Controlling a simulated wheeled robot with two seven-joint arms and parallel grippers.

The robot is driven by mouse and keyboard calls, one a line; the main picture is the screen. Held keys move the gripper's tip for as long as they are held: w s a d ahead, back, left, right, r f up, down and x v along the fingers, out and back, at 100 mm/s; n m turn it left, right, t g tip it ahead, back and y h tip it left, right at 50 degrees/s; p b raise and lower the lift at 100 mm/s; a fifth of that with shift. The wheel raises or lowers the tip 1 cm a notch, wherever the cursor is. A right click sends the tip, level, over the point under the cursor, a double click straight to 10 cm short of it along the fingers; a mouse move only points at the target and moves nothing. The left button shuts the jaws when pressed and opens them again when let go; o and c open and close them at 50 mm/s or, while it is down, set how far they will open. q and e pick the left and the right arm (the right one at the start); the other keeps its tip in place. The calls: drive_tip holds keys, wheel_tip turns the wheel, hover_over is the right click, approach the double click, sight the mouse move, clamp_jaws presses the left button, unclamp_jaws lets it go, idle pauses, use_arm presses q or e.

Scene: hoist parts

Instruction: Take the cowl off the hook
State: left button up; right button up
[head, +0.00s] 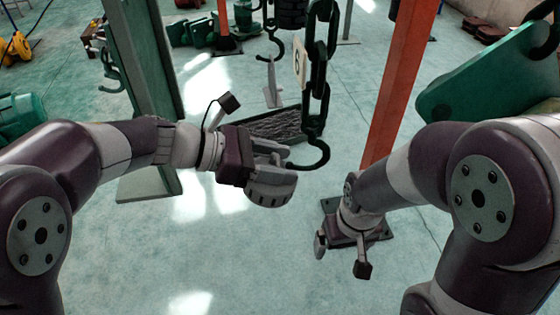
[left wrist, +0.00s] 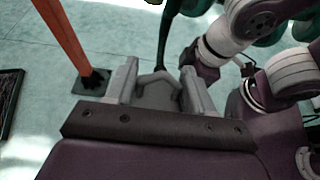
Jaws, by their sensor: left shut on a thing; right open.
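My left gripper (head: 273,182) is at the middle of the head view, just left of and below the dark hook (head: 314,158) on a heavy black chain (head: 317,70). In the left wrist view its two fingers (left wrist: 158,88) stand apart, with a grey piece (left wrist: 155,96) between them, which I take to be the cowl. The dark hook (left wrist: 164,45) comes down to the cowl's top there. I cannot tell whether its tip is still through the cowl. My right gripper (head: 341,257) is open and empty, lower right of the hook.
A green post (head: 145,80) stands left and an orange post (head: 398,80) stands right of the chain. A dark tray (head: 285,125) lies on the floor behind. A big green part (head: 480,80) is at upper right. The near floor is clear.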

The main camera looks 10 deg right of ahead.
use_arm(q)
drive_tip(key=a+f+b, duration=0.2)
drive_tip(key=a+b, duration=0.3)
drive_tip(key=a, duration=0.6)
drive_tip(key=shift+s, duration=0.2)
drive_tip(key=shift+d, duration=0.1)
